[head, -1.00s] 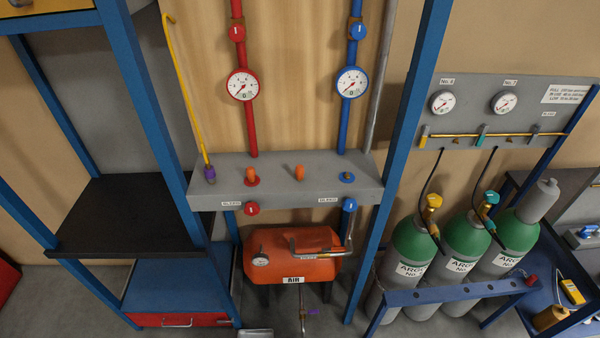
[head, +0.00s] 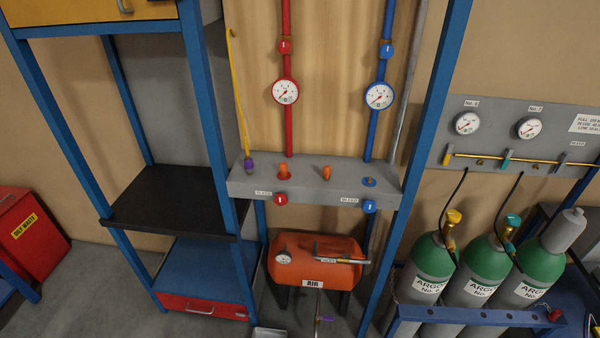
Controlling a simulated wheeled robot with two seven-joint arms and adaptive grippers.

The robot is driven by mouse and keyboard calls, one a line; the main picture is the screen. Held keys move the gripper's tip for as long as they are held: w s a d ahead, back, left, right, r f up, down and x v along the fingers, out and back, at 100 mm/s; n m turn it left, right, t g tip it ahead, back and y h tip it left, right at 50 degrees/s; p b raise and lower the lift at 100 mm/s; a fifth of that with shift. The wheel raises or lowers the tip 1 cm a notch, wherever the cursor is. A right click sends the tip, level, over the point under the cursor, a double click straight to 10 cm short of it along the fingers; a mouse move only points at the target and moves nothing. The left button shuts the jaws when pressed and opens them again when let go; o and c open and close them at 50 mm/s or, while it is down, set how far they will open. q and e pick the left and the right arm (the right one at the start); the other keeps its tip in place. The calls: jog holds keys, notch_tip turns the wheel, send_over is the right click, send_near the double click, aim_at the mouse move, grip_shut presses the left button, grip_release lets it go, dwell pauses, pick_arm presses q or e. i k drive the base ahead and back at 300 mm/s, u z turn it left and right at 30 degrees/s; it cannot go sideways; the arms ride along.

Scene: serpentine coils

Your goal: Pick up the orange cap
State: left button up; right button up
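Two small orange caps show on the grey ledge in the head view. One orange cap (head: 327,173) stands near the middle of the ledge (head: 240,187). The other orange cap (head: 284,169) is at the red fitting below the red pipe (head: 289,135). The picture does not tell which one the task names. A blue fitting (head: 369,182) sits to the right, below the blue pipe. Neither of my grippers is in view.
Blue posts frame the ledge, one on each side (head: 430,110). An orange air tank (head: 318,262) stands below. A black shelf (head: 165,208) is to the left, and green-topped argon cylinders (head: 430,260) are to the right.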

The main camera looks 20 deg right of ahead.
aim_at(328, 170)
jog(key=u, duration=0.8)
jog(key=i, duration=1.1)
jog(key=z, duration=2.05)
